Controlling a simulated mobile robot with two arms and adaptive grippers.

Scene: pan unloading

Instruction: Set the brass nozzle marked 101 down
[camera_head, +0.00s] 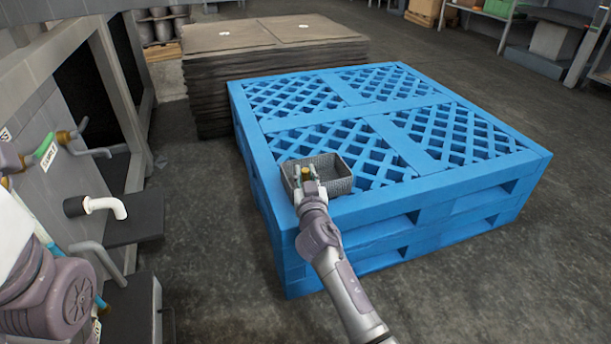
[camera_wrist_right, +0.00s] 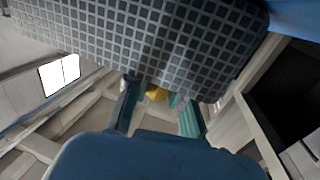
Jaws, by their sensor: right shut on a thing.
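The brass nozzle is a small yellow piece (camera_head: 304,170) in the head view. It also shows in the right wrist view (camera_wrist_right: 156,93), between the fingertips. I cannot read its marking. My right gripper (camera_head: 306,178) is shut on it, at the near side of a grey mesh basket (camera_head: 341,186). The basket's patterned wall fills the top of the right wrist view (camera_wrist_right: 150,35). The nozzle is over or inside the basket; its lower end is hidden, so I cannot tell whether it touches the bottom. My left arm shows at the left edge, but its gripper is out of view.
The basket stands on the near left corner of a stacked blue pallet (camera_head: 436,183), whose top is otherwise clear. A stack of brown sheets (camera_head: 270,38) stands behind it. A grey machine with pipes and a white elbow (camera_head: 106,206) stands at the left.

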